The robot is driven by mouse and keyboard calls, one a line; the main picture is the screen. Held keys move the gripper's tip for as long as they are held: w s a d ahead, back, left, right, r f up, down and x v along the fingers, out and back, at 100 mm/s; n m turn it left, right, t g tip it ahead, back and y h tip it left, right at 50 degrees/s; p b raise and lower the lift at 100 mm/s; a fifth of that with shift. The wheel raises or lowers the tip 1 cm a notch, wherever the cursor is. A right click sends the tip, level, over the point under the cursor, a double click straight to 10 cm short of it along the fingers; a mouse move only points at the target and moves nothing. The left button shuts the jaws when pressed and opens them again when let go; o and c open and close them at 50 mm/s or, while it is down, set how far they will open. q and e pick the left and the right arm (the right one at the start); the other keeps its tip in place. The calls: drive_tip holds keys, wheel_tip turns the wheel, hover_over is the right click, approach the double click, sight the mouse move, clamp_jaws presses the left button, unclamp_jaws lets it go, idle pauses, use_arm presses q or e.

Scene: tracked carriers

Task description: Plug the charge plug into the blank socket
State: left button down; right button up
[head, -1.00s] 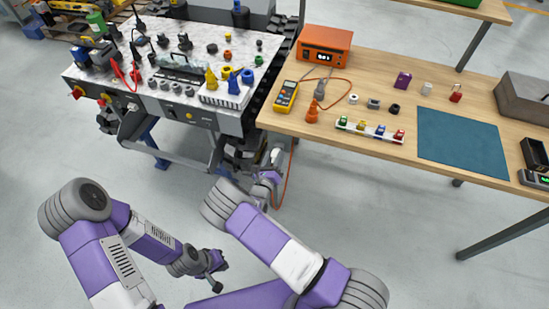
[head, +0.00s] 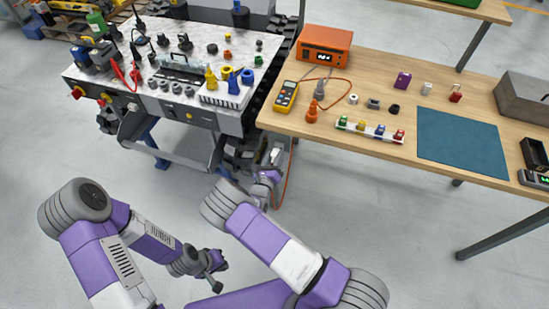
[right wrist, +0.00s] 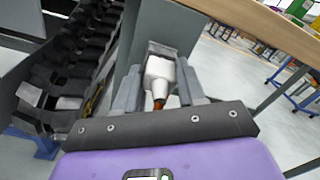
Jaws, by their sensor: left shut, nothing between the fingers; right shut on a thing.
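My right gripper (right wrist: 158,95) is shut on the charge plug (right wrist: 160,72), a pale grey-white block with an orange cable end at its near side. In the head view my right gripper (head: 272,163) is low between the tracked carrier and the wooden bench, and the plug there is too small to make out. A grey upright panel (right wrist: 140,22) stands just beyond the plug; I cannot tell whether they touch. I cannot make out the blank socket in either view. My left gripper (head: 215,280) is shut and empty, low above open floor.
The tracked carrier (head: 215,122) stands at left with tools on its top; its black track (right wrist: 75,60) is left of the plug. The wooden bench (head: 385,75) is at right, with an orange box (head: 325,42) and an orange cable (head: 287,185) hanging down. Front floor is clear.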

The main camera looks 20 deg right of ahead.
drive_tip(key=shift+w+d, duration=0.1)
drive_tip(key=o, duration=1.2)
drive_tip(key=shift+c, duration=0.2)
